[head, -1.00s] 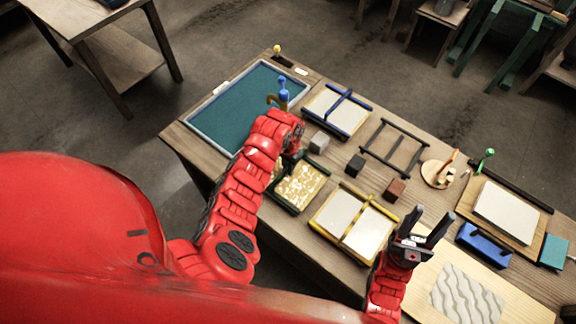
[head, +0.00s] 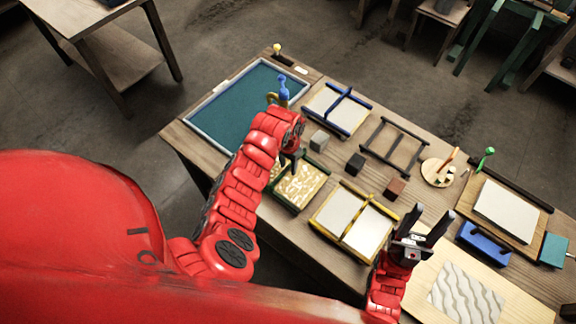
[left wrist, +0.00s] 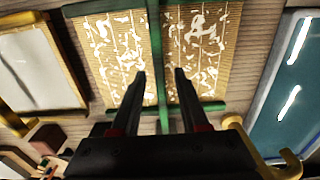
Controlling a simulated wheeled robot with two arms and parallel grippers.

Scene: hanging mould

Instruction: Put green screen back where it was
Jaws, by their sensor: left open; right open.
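The green screen (head: 301,186) lies flat on the table between the blue-green vat and the yellow-framed screen. Its frame is dark green, and its tan mesh carries patchy white pulp. My left arm covers part of it in the head view. My left gripper (head: 290,163) is over its far side, open. In the left wrist view the green middle bar (left wrist: 153,45) runs between the two finger lines of my left gripper (left wrist: 160,76), with mesh on both sides. Contact cannot be told. My right gripper (head: 432,229) is open and empty near the front edge, right of the yellow-framed screen.
The vat (head: 205,137) fills the table's left end. The yellow-framed screen (head: 343,219) is right of the green one; a blue-framed screen (head: 337,110) and an empty dark rack (head: 394,147) are behind. Small grey (head: 319,140), black (head: 355,163) and brown (head: 395,187) blocks stand between.

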